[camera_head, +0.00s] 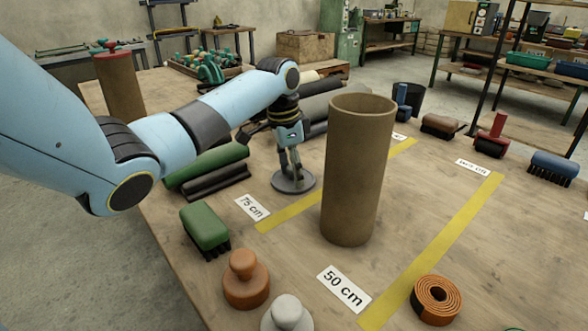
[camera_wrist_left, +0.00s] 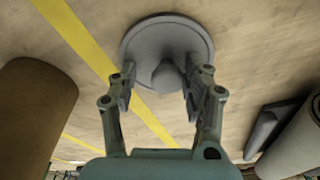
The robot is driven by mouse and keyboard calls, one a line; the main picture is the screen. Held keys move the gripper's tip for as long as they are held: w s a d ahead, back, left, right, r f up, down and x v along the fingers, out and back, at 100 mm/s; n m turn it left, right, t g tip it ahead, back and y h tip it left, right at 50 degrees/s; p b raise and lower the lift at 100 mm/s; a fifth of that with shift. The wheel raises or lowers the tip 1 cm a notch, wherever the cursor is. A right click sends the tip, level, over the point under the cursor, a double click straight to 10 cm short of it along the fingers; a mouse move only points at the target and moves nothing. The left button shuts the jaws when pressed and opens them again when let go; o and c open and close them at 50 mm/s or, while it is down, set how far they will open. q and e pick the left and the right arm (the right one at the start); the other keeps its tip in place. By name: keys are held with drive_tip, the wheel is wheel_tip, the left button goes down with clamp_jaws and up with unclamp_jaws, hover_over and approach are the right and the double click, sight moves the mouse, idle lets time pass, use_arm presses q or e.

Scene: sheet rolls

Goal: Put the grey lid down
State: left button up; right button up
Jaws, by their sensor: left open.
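The grey lid (camera_head: 293,182), a round disc with a knob, lies flat on the wooden table, left of the tall brown cylinder (camera_head: 356,170) and near the 75 cm label (camera_head: 253,207). It also shows in the left wrist view (camera_wrist_left: 140,42). My left gripper (camera_head: 291,163) points down right above the lid. In the left wrist view its two fingers (camera_wrist_left: 160,88) stand apart on either side of the knob, with a gap on each side. My right gripper is in neither view.
Green (camera_head: 208,165) and dark rolls lie left of the lid. A green brush (camera_head: 204,228), an orange-brown knobbed piece (camera_head: 245,280), a lighter grey knobbed piece (camera_head: 287,314) and a coiled brown strap (camera_head: 436,299) stand nearer. Yellow strips (camera_head: 440,240) cross the table.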

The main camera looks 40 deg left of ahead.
sight(286, 181)
use_arm(q)
wheel_tip(286, 181, up, 12)
drive_tip(key=s+p, duration=0.1)
drive_tip(key=shift+s+a+p, duration=0.3)
drive_tip(key=shift+a+p, duration=0.05)
drive_tip(key=shift+a, duration=0.1)
idle(0.5)
